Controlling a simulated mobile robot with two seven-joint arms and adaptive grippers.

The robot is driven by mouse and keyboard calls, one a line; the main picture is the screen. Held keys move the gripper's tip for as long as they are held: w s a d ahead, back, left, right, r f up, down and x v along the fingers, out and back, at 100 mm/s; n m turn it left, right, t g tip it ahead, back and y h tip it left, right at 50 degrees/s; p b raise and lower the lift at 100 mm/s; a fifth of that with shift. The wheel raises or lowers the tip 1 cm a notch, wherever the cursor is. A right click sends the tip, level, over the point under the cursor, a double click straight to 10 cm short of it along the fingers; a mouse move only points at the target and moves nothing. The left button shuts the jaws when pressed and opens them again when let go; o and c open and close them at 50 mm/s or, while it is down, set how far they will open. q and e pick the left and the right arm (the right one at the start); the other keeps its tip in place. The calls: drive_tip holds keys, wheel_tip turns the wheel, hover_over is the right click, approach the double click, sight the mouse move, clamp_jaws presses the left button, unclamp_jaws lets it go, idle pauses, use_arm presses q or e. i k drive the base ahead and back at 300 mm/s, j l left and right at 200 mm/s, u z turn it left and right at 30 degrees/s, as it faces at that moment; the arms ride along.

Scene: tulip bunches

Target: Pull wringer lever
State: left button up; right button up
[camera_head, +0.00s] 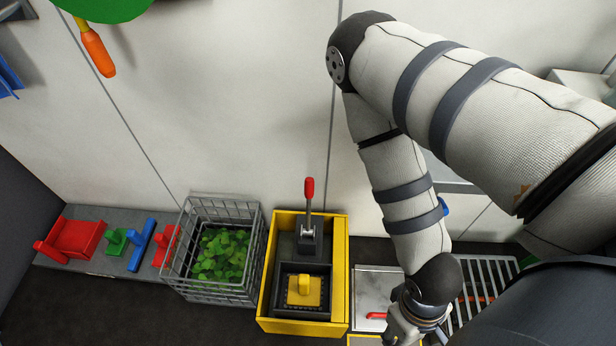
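The wringer (338,270) is a yellow box with dark inner parts, standing at the lower middle of the head view. Its lever (309,190) has a red handle on a grey metal shaft and stands upright from a dark block at the back of the box. A yellow piece with a raised grip sits in the dark tray at the front. My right gripper (398,332) is low in the view, right of the wringer and apart from the lever. Its fingers are small and partly cut off by the bottom edge. My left gripper is out of view.
A wire basket (212,291) with green leaves stands left of the wringer. A grey shelf (88,262) farther left holds red, green and blue tools. A light panel with a small red handle (376,316) lies beside my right gripper. The wall behind the lever is clear.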

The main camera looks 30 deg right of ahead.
sight(309, 183)
drive_tip(key=j+z, duration=1)
drive_tip(key=i+l, duration=0.1)
drive_tip(key=l, duration=0.2)
drive_tip(key=l+z, duration=0.1)
drive_tip(key=l, duration=0.2)
drive_tip(key=i, duration=0.05)
